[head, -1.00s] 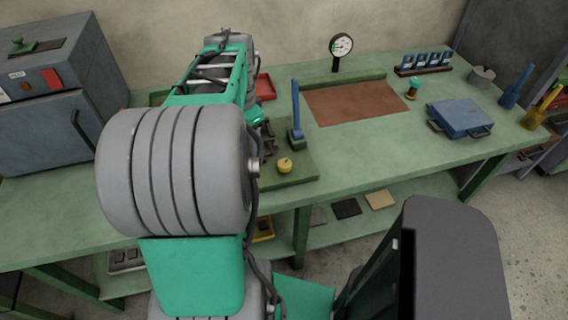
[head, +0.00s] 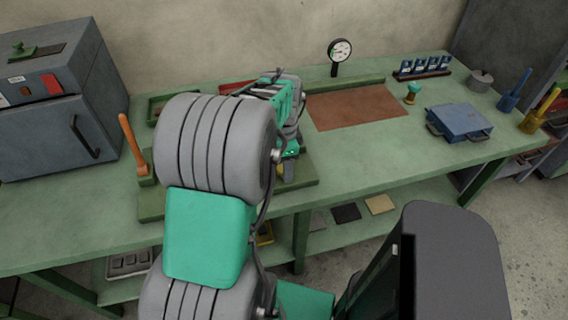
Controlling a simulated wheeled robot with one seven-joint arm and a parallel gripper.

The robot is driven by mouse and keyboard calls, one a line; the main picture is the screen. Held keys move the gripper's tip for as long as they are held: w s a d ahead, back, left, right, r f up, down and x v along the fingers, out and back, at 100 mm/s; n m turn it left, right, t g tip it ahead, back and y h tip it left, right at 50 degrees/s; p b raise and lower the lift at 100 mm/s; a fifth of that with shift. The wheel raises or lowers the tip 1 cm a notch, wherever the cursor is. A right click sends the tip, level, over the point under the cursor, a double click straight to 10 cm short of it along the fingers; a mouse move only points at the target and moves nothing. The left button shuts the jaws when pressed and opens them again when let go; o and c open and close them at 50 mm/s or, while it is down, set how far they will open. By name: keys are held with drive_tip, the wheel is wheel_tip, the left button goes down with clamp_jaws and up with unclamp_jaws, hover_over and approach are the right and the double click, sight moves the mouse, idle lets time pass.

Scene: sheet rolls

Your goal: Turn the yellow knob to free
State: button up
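The yellow knob (head: 280,173) shows only as a small sliver beside my arm's thick grey joint, over the green base plate (head: 308,167) on the workbench. My gripper (head: 288,170) points down at the knob, right beside it or over it. The fingers are small and partly hidden, so I cannot tell whether they are open or shut, or whether they touch the knob. The knob's marking and its turned position are hidden. The blue lever behind the knob is covered by my arm.
An orange lever (head: 128,140) stands at the left of the base plate. A grey cabinet (head: 60,125) is at the far left. A brown mat (head: 355,107), a gauge (head: 339,50) and a blue case (head: 459,120) lie to the right.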

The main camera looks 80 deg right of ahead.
clamp_jaws()
idle(0.4)
drive_tip(key=shift+n, duration=0.4)
drive_tip(key=n, duration=0.3)
drive_tip(key=shift+n, duration=0.4)
drive_tip(key=n, duration=0.4)
drive_tip(key=shift+n+p, duration=0.3)
drive_tip(key=n, duration=0.8)
drive_tip(key=shift+n, duration=0.3)
